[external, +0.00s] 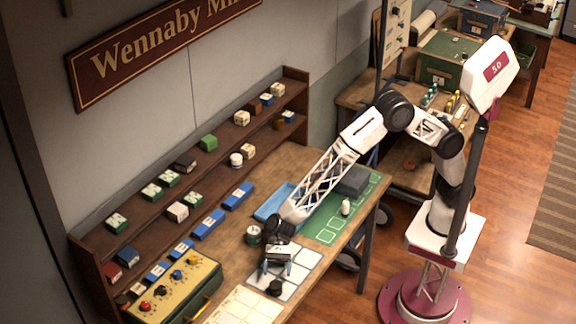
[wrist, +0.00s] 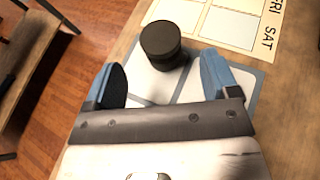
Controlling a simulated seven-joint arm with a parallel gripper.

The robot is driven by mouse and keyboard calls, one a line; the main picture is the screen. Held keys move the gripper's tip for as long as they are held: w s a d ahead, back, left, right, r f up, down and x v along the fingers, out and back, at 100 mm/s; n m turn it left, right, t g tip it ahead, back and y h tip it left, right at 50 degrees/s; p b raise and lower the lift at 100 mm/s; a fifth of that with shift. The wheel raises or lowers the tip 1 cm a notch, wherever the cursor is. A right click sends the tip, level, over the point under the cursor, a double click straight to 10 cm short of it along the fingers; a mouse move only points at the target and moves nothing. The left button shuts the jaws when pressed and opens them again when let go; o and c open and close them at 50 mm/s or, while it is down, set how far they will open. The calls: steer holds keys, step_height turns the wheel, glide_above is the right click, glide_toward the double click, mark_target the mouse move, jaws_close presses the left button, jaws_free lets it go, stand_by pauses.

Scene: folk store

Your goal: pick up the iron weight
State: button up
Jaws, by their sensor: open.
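The iron weight, a dark round cylinder with a narrower neck, stands upright on a white-panelled mat in the wrist view (wrist: 162,45). In the external view it is the small dark weight (external: 275,287) near the table's front edge. My gripper (external: 277,270) is low over the mat, with its blue fingertips apart. In the wrist view my gripper (wrist: 160,82) is open and empty, and the weight lies just beyond the fingertips, roughly centred between them. The weight is not touched by either finger.
A blue tray (external: 272,203) and a green mat (external: 325,230) with a small white bottle (external: 346,207) lie further along. A yellow control box (external: 175,290) is at the left. A cream chart (external: 245,308) lies in front.

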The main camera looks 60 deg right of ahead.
mark_target(276, 283)
steer(key=shift+s+a+f, duration=0.15)
steer(key=shift+s+a, duration=0.1)
steer(key=shift+a, duration=0.2)
steer(key=shift+x, duration=2.6)
steer(key=c, duration=1.4)
steer(key=shift+c, duration=0.2)
steer(key=shift+r, duration=0.3)
